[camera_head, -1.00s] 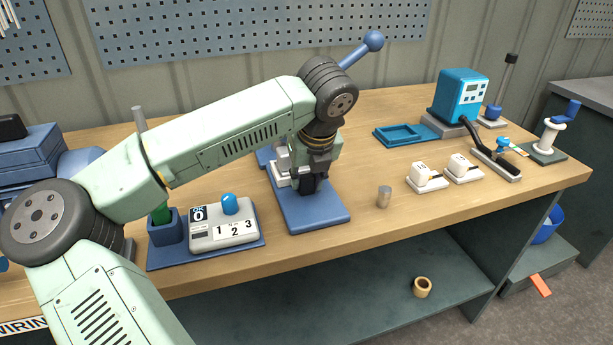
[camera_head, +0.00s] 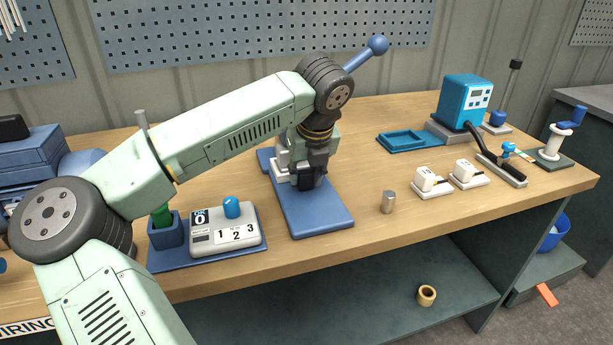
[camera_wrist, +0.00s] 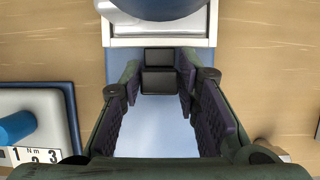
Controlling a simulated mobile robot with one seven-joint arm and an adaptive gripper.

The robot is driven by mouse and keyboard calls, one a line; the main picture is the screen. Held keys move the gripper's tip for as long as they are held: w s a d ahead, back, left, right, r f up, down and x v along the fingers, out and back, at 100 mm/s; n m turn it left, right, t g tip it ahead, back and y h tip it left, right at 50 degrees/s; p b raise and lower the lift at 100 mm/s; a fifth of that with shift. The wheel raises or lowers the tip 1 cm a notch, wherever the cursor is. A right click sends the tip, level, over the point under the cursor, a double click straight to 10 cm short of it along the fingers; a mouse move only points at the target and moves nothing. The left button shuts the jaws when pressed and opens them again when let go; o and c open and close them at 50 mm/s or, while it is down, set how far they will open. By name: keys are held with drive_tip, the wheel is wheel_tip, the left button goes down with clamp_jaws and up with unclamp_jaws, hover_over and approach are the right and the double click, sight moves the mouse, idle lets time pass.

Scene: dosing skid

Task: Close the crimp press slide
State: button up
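The crimp press stands on a blue base plate (camera_head: 325,215) at the middle of the bench, with a blue ball-ended lever (camera_head: 377,46) rising behind my arm. Its white lower part (camera_head: 280,173) shows just left of my gripper (camera_head: 311,180); my arm hides most of the press body. In the wrist view a white block (camera_wrist: 158,42) is at the top, with a dark block (camera_wrist: 158,80) in front of it. My gripper (camera_wrist: 160,85) points at the press, its two fingers apart on either side of the dark block. Narrow gaps seem to show; contact is unclear.
A small metal cylinder (camera_head: 388,202) and two white blocks (camera_head: 432,182) are to the right. The plate's front part is clear.

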drive_tip(key=o, duration=0.3)
drive_tip(key=v, duration=1.2)
drive_tip(key=shift+s, duration=0.1)
